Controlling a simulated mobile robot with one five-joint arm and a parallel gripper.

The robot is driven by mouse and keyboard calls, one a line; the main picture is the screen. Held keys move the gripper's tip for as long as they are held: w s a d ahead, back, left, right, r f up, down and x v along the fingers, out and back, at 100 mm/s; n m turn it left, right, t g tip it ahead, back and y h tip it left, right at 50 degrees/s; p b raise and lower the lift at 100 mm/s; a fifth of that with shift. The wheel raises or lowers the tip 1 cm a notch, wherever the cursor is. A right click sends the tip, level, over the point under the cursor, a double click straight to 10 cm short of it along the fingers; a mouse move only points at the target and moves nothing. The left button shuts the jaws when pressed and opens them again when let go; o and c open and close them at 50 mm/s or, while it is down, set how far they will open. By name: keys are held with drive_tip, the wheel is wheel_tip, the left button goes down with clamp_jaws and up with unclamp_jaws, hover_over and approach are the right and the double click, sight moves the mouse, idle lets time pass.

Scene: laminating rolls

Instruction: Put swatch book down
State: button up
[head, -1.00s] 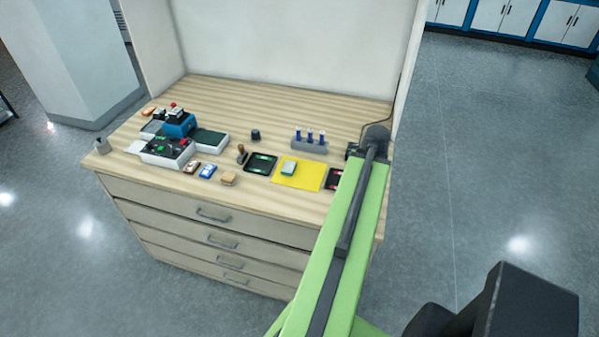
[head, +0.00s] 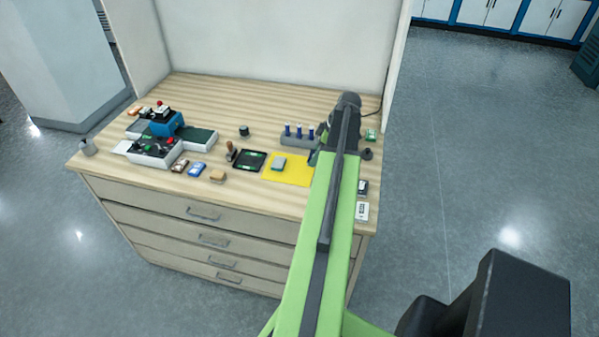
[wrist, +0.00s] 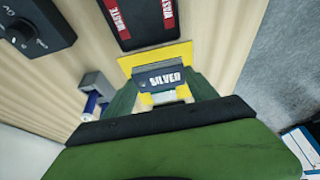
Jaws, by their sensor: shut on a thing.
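My gripper (wrist: 162,88) is shut in the wrist view, its dark green fingers on either side of a grey-blue block marked SILVER (wrist: 160,77), apparently the swatch book. Yellow shows just beyond and beneath the block; I cannot tell whether it touches anything below. In the head view a yellow mat (head: 299,178) lies on the worktop, left of my arm, with a small grey-green block (head: 279,163) on it. My arm hides most of the gripper and the held block there.
A black tray with red WASTE labels (wrist: 150,20) lies beyond the block.

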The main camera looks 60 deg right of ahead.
drive_tip(key=b, duration=0.2)
hover_over(300, 170)
drive_tip(key=s, duration=0.1)
wheel_tip(300, 170, down, 3)
drive_tip(key=shift+d+f, duration=0.1)
drive_tip(key=shift+d, duration=0.05)
wheel_tip(300, 170, down, 4)
drive_tip(key=b, duration=0.4)
drive_tip(key=shift+s+f, duration=0.1)
drive_tip(key=shift+f, duration=0.1)
drive_tip(key=shift+r, duration=0.25)
drive_tip(key=o, duration=0.9)
drive_tip(key=shift+f, duration=0.2)
drive_tip(key=o, duration=0.4)
drive_tip(key=shift+o, duration=0.2)
drive_tip(key=shift+r, duration=0.2)
drive_tip(key=p+v, duration=1.1)
drive_tip(key=v, duration=0.1)
drive_tip(key=shift+r, duration=0.15)
